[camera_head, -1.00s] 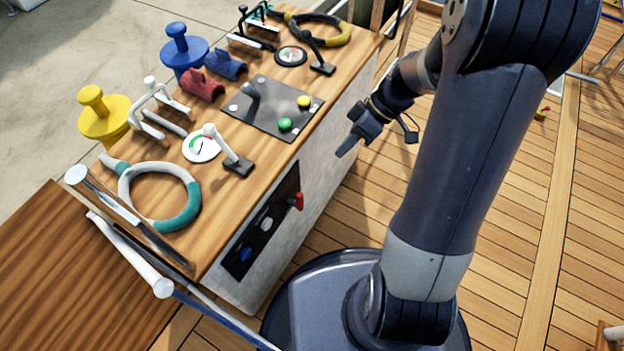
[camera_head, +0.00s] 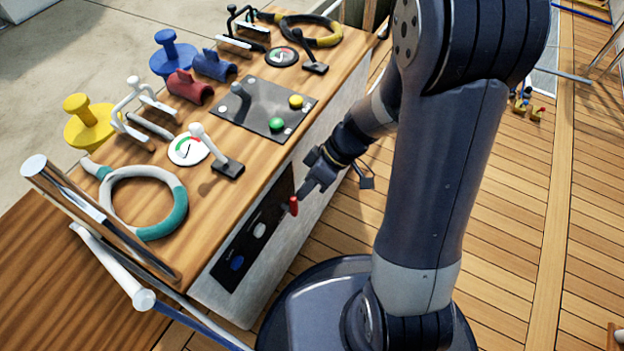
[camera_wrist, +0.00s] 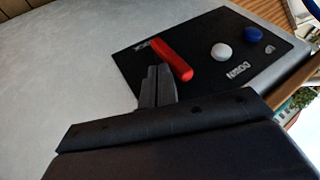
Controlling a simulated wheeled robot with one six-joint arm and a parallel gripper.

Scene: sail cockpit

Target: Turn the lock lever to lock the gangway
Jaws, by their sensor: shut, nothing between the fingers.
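The red lock lever (camera_head: 293,205) sticks out from a black panel (camera_head: 241,252) on the side of the wooden-topped console. In the wrist view the lever (camera_wrist: 172,59) lies slanted across the black panel (camera_wrist: 203,50), near a printed label that I cannot fully read. My gripper (camera_head: 308,190) is at the console's side, just beside the lever.
A white button (camera_wrist: 221,51) and a blue button (camera_wrist: 253,34) sit on the same panel. The console top (camera_head: 185,220) carries a white lever (camera_head: 208,145), a gauge and a green and white ring. Open deck (camera_head: 500,210) lies to the right.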

